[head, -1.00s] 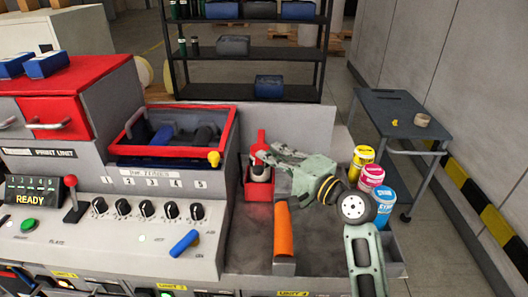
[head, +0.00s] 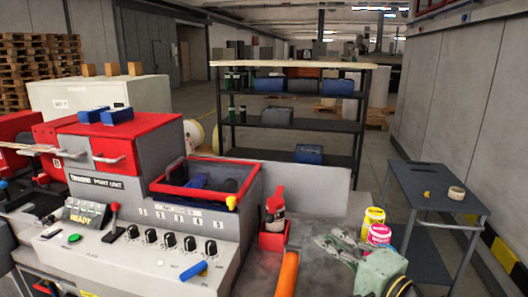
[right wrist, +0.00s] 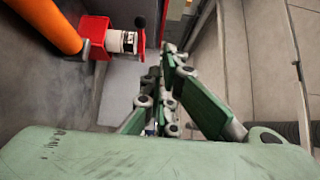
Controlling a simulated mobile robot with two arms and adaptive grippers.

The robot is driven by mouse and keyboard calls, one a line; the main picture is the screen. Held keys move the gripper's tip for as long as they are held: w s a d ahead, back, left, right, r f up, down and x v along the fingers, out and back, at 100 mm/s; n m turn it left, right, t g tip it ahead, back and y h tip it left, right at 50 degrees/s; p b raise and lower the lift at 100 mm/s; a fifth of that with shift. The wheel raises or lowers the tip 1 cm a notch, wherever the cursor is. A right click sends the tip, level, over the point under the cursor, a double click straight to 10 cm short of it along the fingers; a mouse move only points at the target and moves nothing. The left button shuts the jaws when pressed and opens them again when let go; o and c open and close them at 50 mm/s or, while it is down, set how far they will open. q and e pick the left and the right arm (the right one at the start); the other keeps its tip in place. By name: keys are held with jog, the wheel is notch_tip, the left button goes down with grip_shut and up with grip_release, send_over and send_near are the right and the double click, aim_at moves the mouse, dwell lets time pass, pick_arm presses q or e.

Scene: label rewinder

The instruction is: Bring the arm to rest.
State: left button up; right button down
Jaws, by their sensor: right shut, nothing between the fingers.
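My right gripper (head: 330,241) is green-grey and shows low in the head view, over the grey worktop (head: 258,262) right of the print unit. Its fingers point to the left and away. In the right wrist view the green fingers (right wrist: 164,62) are together with nothing held. The gripper is apart from the red-capped bottle in its red holder (head: 273,242) and from the orange cylinder (head: 287,275). The bottle (right wrist: 122,41) and orange cylinder (right wrist: 50,22) also show in the right wrist view. My left gripper is out of view.
Yellow (head: 373,219) and pink (head: 378,235) cans stand just behind my right gripper. The print unit (head: 130,190) with its red-rimmed tray (head: 165,189) is at left. A blue-grey cart (head: 425,182) stands at right. Open floor lies before the shelf (head: 255,143).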

jog(key=s+f+n+g+h, duration=0.2)
jog(key=s+f+n+g, duration=0.15)
jog(key=s+f, duration=0.45)
jog(key=s+f+n+g+h, duration=0.25)
jog(key=s+f+n, duration=0.2)
jog(key=f, duration=0.65)
jog(key=s+d+f+n+g+h, duration=0.25)
jog(key=s+f, duration=0.25)
jog(key=s, duration=0.6)
jog(key=s+d+f+n+g+h, duration=0.25)
jog(key=s+f, duration=0.25)
jog(key=s, duration=0.6)
notch_tip(320, 180, down, 27)
jog(key=n+g+b, duration=0.1)
jog(key=g, duration=0.1)
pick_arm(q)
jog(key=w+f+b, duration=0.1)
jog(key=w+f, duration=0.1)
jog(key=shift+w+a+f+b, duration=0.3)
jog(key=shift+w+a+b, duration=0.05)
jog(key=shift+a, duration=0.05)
pick_arm(e)
jog(key=s+d+f+g, duration=0.1)
jog(key=s+d+f, duration=0.2)
jog(key=s+f, duration=1.5)
